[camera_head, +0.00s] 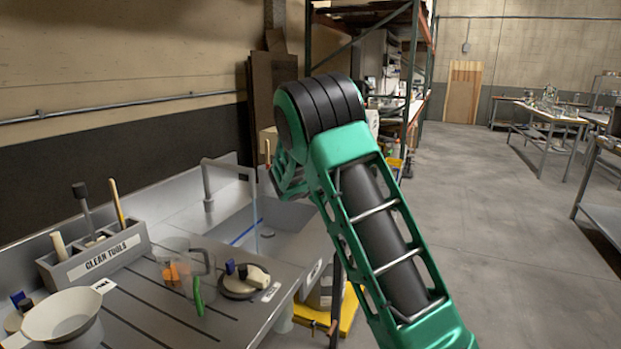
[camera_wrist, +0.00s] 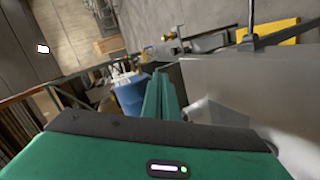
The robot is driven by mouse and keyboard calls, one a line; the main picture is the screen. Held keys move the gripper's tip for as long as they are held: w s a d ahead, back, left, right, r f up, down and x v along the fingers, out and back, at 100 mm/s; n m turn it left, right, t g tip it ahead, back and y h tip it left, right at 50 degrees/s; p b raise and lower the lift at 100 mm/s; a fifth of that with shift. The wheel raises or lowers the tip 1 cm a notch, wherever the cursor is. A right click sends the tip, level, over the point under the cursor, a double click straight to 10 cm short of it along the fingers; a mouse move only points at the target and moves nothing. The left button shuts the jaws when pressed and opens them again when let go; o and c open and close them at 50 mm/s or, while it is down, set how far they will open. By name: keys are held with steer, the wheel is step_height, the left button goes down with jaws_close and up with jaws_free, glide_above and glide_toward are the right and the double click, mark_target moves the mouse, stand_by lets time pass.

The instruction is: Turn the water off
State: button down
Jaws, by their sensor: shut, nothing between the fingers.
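The grey metal sink (camera_head: 226,225) stands at the left in the head view, with a gooseneck faucet (camera_head: 207,180) at its back wall. A thin pale-blue streak (camera_head: 255,215) drops below the spout and looks like running water. I cannot make out a faucet handle for certain. My green arm crosses the head view and hides part of the sink's right side; the fingertips do not show there. In the wrist view, my gripper (camera_wrist: 160,90) has its green fingers together, with nothing between them. A smooth grey panel (camera_wrist: 230,85) lies right of the fingers.
A "CLEAN TOOLS" caddy (camera_head: 93,262), a white bowl (camera_head: 62,315) and a clear pitcher (camera_head: 195,270) stand on the drainboard. A blue container (camera_wrist: 130,95) is beyond my fingers. A yellow platform (camera_head: 345,310) lies below the sink. Open floor (camera_head: 490,235) is at right.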

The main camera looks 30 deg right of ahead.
steer(key=w+a+n+t+h, duration=0.1)
steer(key=w+a+n+t, duration=0.5)
steer(key=w+a, duration=0.5)
steer(key=w, duration=0.3)
steer(key=shift+w+a+n, duration=0.2)
steer(key=shift+w+n, duration=0.1)
steer(key=shift+f, duration=0.1)
steer(key=w+d, duration=0.3)
steer(key=d, duration=0.5)
steer(key=shift+w+d, duration=0.3)
steer(key=shift+d, duration=0.1)
steer(key=shift+f, duration=0.1)
